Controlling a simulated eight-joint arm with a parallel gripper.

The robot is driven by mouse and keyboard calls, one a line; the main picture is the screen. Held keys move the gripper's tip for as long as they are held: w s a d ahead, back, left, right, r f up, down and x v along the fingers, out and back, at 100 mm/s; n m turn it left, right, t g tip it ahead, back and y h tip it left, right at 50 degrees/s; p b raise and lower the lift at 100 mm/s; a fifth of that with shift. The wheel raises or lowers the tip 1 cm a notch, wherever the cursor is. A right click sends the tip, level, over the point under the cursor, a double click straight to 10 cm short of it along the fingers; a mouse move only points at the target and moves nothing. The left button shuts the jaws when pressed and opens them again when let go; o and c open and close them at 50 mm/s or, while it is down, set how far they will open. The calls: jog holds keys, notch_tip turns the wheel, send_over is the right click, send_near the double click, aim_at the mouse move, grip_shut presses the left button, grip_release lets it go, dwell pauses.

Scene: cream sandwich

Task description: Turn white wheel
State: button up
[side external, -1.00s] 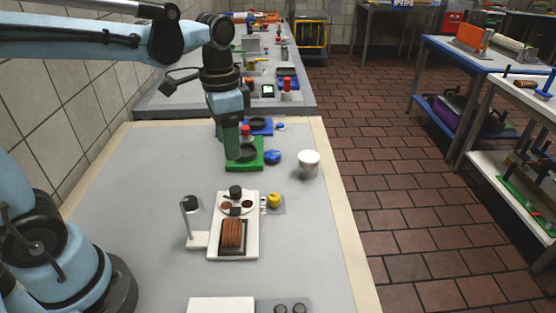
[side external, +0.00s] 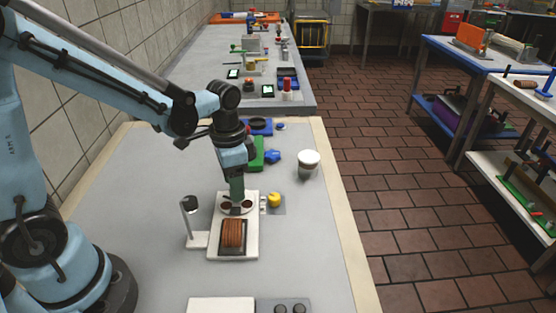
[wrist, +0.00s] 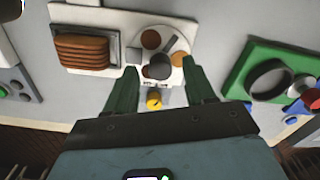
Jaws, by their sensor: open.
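The white wheel (side external: 237,213) is a round disc with brown round pieces on it, set at the far end of a white base board (side external: 251,245). It also shows in the wrist view (wrist: 183,56), with a dark knob (wrist: 158,67) standing up from it. My gripper (side external: 237,200) is above the wheel, and its green fingers hide the knob in the side view. In the wrist view my gripper (wrist: 160,82) is open, with one finger on either side of the knob. I cannot tell whether they touch it.
A stack of brown slices (side external: 233,234) sits in a dark holder on the same board. A post with a black top (side external: 190,203) stands at its left. A yellow knob (side external: 274,199) is at the right.

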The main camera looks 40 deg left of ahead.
jog(key=shift+f, duration=0.55)
jog(key=shift+c, duration=0.3)
grip_shut()
jog(key=n, duration=0.5)
jog(key=shift+n, duration=0.4)
jog(key=n, duration=0.5)
jog(key=shift+d, duration=0.1)
